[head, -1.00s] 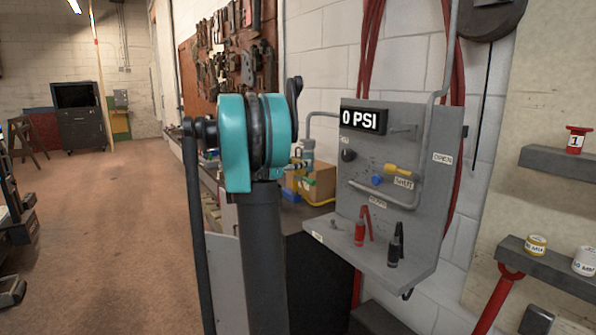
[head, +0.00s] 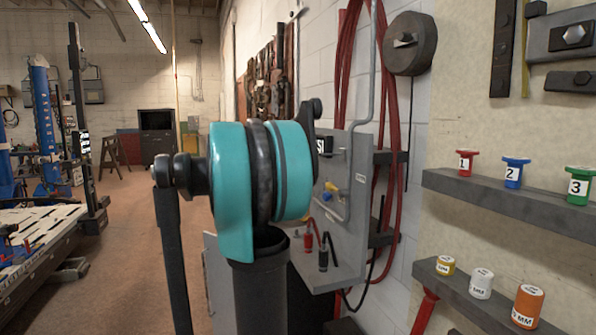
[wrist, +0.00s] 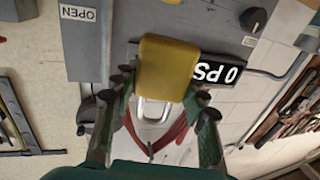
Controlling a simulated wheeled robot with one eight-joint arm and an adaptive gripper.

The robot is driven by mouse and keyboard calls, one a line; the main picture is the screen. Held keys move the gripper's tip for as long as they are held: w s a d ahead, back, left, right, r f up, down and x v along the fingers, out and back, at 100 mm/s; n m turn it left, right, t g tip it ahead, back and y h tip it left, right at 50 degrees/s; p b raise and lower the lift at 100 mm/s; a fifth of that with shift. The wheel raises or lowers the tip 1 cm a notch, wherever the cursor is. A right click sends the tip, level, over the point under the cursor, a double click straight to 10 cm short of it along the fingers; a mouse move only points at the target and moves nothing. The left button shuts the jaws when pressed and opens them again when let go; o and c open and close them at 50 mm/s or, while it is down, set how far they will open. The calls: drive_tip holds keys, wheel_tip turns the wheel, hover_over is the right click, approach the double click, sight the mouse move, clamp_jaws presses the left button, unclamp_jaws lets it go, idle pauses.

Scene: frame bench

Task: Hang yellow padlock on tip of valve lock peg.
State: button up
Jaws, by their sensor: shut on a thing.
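The yellow padlock (wrist: 166,68) is held between the two fingers of my gripper (wrist: 163,88) in the wrist view. Its pale metal shackle (wrist: 154,112) points toward the bottom of that picture. The grey panel (wrist: 85,50) and the 0 PSI display (wrist: 215,72) show behind the padlock. The panel also shows in the head view (head: 352,185), partly covered by my teal arm, which hides my gripper there. I cannot make out the lock peg in either current view.
A small shelf on the panel (head: 340,278) bears red (head: 308,241) and black (head: 323,258) plugs. Red hoses (head: 350,50) hang on the wall behind. Wall shelves with numbered spools (head: 513,170) and small jars (head: 482,283) stand at right. Open floor (head: 120,230) lies at left.

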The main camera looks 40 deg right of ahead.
drive_tip(key=shift+s+d, duration=0.1)
drive_tip(key=shift+s, duration=0.15)
drive_tip(key=shift+s+d+f, duration=0.25)
drive_tip(key=shift+s+d, duration=0.3)
drive_tip(key=shift+d, duration=1.3)
drive_tip(key=shift+s+d+f, duration=0.25)
drive_tip(key=shift+s+d, duration=0.3)
drive_tip(key=shift+d, duration=1.25)
drive_tip(key=shift+s+d+f, duration=0.25)
drive_tip(key=shift+s+d, duration=0.3)
drive_tip(key=shift+d, duration=1.3)
drive_tip(key=shift+f, duration=0.1)
drive_tip(key=o, duration=1.4)
drive_tip(key=a, duration=1.2)
drive_tip(key=shift+w, duration=0.2)
